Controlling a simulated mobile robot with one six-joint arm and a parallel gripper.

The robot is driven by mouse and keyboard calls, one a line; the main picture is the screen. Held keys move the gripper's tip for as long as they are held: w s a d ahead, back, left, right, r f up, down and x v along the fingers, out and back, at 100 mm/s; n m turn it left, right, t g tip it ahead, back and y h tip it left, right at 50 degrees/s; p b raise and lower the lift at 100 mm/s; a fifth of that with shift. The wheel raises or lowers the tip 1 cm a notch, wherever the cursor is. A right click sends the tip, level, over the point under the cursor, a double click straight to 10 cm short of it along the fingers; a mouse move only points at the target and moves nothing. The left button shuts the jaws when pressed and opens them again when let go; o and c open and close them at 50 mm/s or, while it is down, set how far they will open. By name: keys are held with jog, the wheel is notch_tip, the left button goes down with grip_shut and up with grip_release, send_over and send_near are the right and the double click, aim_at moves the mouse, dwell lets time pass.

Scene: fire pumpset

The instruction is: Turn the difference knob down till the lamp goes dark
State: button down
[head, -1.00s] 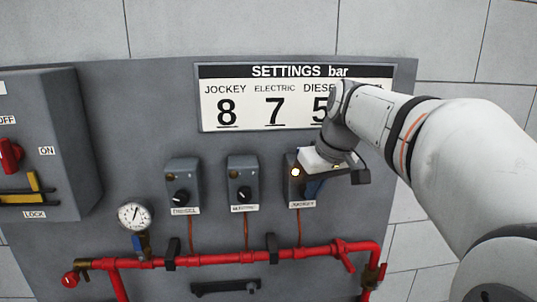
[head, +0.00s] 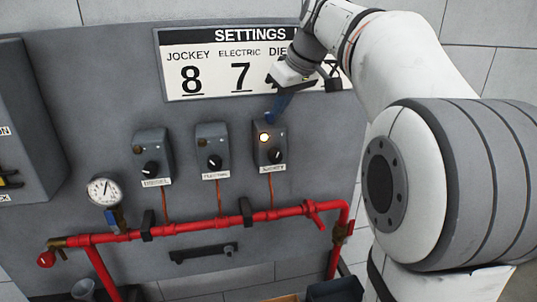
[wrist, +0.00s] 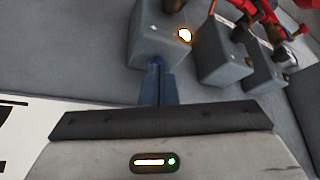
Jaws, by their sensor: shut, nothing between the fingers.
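Three grey switch boxes hang in a row on the panel. The right one, labelled JOCKEY (head: 272,168), has a lit lamp (head: 264,137) with a black knob (head: 276,156) below it. The lamp also glows in the wrist view (wrist: 185,35). My gripper (head: 270,118) is shut and empty, its blue fingers pointing down at the top of the JOCKEY box. In the wrist view the shut fingertips (wrist: 158,62) overlap the box's top edge (wrist: 150,50); I cannot tell if they touch it.
The DIESEL box (head: 153,157) and ELECTRIC box (head: 214,150), both with unlit lamps, stand to the left. A settings sign (head: 210,80) is above, partly hidden by my arm. A red pipe (head: 190,229) and a gauge (head: 104,191) lie below.

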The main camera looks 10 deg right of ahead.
jog(key=shift+f+b, duration=0.4)
jog(key=shift+f, duration=0.55)
jog(key=shift+w+a+r, duration=0.1)
jog(key=shift+w+a, duration=0.05)
jog(key=shift+w, duration=0.1)
jog(key=shift+w+d+p, duration=0.15)
jog(key=shift+d+p, duration=0.1)
jog(key=shift+p, duration=0.2)
jog(key=shift+d, duration=0.15)
jog(key=shift+s+d+r, duration=0.1)
jog(key=shift+s+r, duration=0.05)
jog(key=shift+s, duration=0.15)
notch_tip(320, 180, up, 6)
jog(key=p, duration=0.4)
jog(key=shift+p, duration=0.4)
jog(key=shift+f, duration=0.2)
